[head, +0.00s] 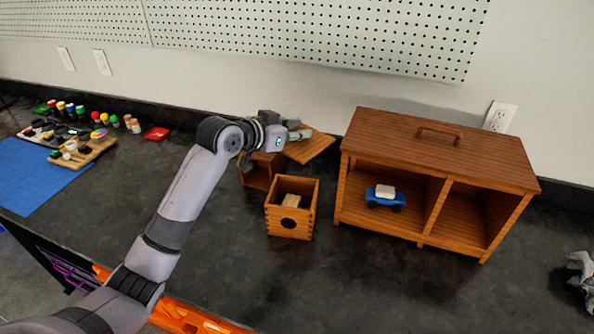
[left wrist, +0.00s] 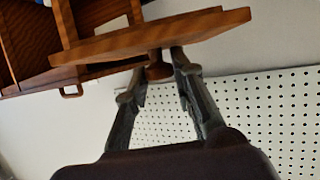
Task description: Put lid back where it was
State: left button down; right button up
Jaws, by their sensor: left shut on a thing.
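The wooden lid (head: 312,147) is a flat square board, held tilted in the air above and behind the small boxes. My left gripper (head: 298,134) is shut on its round knob (left wrist: 159,71), and the lid (left wrist: 150,36) spans above the fingertips (left wrist: 160,78) in the left wrist view. An open-topped small wooden box (head: 289,222) with a round hole in its front stands on the counter, with a pale wooden block (head: 291,201) inside. A second small wooden box (head: 256,177) stands behind it, partly hidden by my arm. My right gripper (head: 580,272) seems to show partly at the right edge.
A large wooden cabinet (head: 440,150) with a top handle and two front compartments stands at the right. A blue toy car (head: 385,198) is in its left compartment. Paints, a palette and a blue mat (head: 40,178) lie at the left. The front counter is mostly clear.

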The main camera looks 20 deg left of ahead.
pick_arm(q)
notch_tip(320, 180, down, 12)
jog(key=shift+p, duration=0.35)
pick_arm(e)
jog(key=shift+s+d+r, duration=0.1)
jog(key=shift+d+r, duration=0.3)
jog(key=shift+r, duration=0.05)
jog(key=shift+a+f, duration=0.1)
jog(key=shift+a, duration=0.05)
pick_arm(q)
jog(key=shift+a+f, duration=0.1)
jog(key=shift+f, duration=0.25)
jog(key=c, duration=1.3)
grip_release()
jog(key=shift+c, duration=0.2)
pick_arm(e)
jog(key=shift+f, duration=0.1)
